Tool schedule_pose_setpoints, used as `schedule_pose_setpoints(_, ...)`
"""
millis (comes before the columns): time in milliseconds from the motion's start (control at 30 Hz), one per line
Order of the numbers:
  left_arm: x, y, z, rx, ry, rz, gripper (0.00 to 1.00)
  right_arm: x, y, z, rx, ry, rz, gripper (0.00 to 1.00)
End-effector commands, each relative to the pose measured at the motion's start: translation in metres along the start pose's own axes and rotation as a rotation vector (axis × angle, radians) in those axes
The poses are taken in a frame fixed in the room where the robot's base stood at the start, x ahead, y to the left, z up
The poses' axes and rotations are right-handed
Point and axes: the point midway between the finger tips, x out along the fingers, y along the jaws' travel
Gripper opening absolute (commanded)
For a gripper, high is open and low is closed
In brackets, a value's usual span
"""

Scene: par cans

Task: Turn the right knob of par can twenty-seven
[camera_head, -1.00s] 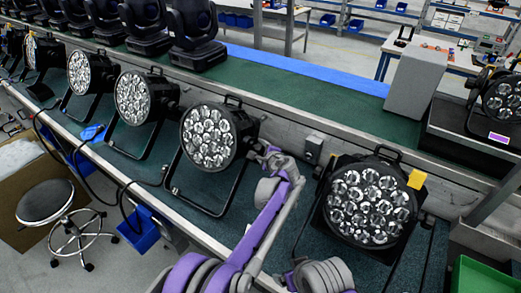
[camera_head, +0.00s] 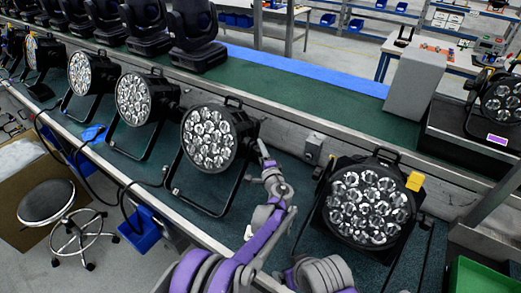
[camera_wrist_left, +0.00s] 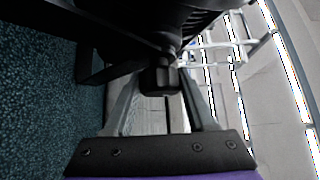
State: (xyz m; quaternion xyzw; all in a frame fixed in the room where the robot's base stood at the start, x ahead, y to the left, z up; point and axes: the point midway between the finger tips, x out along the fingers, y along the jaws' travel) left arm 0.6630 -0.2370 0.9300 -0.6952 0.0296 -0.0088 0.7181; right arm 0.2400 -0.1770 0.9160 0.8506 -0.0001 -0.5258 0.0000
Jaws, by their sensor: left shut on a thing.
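A black par can (camera_head: 210,137) with a face of several clear lenses stands tilted in its bracket on the green bench, in the middle of the head view. My left gripper (camera_head: 263,152) is at the right side of this can. In the left wrist view a black knob (camera_wrist_left: 160,80) sits between the two fingers of my left gripper (camera_wrist_left: 161,92), which is shut on it. The can's housing (camera_wrist_left: 135,25) fills the top of that view. I cannot read any number on the can. My right gripper is not in view.
Another par can (camera_head: 366,205) with a yellow tag stands close on the right. More par cans, such as this one (camera_head: 143,98), line up to the left. A stool (camera_head: 46,203) stands on the floor.

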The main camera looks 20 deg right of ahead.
Motion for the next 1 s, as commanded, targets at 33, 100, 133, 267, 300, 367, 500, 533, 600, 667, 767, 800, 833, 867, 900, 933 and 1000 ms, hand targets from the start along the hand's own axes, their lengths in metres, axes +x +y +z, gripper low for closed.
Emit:
schedule_pose_setpoints(33,0.0002,-0.0005,0.0,-0.013,0.0,-0.013,0.01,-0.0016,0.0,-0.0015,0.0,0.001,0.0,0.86)
schedule_pose_setpoints(100,0.0001,-0.0003,0.0001,-0.029,-0.001,-0.028,0.01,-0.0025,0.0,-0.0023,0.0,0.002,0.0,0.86)
schedule_pose_setpoints(133,0.0001,-0.0001,0.0,-0.035,-0.001,-0.033,0.01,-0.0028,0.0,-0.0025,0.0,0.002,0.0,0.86)
schedule_pose_setpoints(267,0.0002,0.0001,0.0001,-0.049,-0.001,-0.048,0.01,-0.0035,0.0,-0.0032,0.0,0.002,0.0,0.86)
schedule_pose_setpoints(300,0.0001,0.0002,0.0001,-0.052,-0.001,-0.05,0.01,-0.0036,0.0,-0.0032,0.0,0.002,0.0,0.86)
schedule_pose_setpoints(367,0.0001,0.0002,0.0002,-0.055,-0.001,-0.052,0.01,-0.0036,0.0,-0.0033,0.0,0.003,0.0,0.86)
schedule_pose_setpoints(500,0.0001,0.0003,0.0002,-0.056,-0.002,-0.052,0.01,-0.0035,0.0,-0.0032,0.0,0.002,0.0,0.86)
schedule_pose_setpoints(533,0.0001,0.0003,0.0002,-0.055,-0.002,-0.052,0.01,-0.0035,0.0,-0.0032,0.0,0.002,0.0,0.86)
schedule_pose_setpoints(600,0.0001,0.0004,0.0002,-0.055,-0.002,-0.052,0.01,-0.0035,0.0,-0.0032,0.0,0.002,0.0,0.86)
schedule_pose_setpoints(667,0.0001,0.0004,0.0002,-0.055,-0.002,-0.052,0.01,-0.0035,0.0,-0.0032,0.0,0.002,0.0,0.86)
schedule_pose_setpoints(767,0.0001,0.0004,0.0002,-0.055,-0.002,-0.052,0.72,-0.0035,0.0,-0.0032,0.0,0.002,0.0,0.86)
schedule_pose_setpoints(800,0.0001,0.0003,0.0002,-0.054,-0.002,-0.052,0.8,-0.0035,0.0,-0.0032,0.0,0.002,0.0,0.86)
schedule_pose_setpoints(833,0.0001,0.0003,0.0002,-0.054,-0.001,-0.052,0.85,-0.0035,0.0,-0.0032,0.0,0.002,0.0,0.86)
schedule_pose_setpoints(867,0.0001,0.0003,0.0002,-0.054,-0.001,-0.052,0.86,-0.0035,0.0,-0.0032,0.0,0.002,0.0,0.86)
schedule_pose_setpoints(900,0.0001,0.0003,0.0002,-0.054,-0.001,-0.052,0.86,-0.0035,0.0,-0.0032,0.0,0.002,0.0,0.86)
schedule_pose_setpoints(933,0.0001,0.0003,0.0002,-0.054,-0.001,-0.052,0.86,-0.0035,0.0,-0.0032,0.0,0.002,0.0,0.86)
schedule_pose_setpoints(1000,0.0001,0.0003,0.0002,-0.054,-0.001,-0.052,0.86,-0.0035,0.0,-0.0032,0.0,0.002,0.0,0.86)
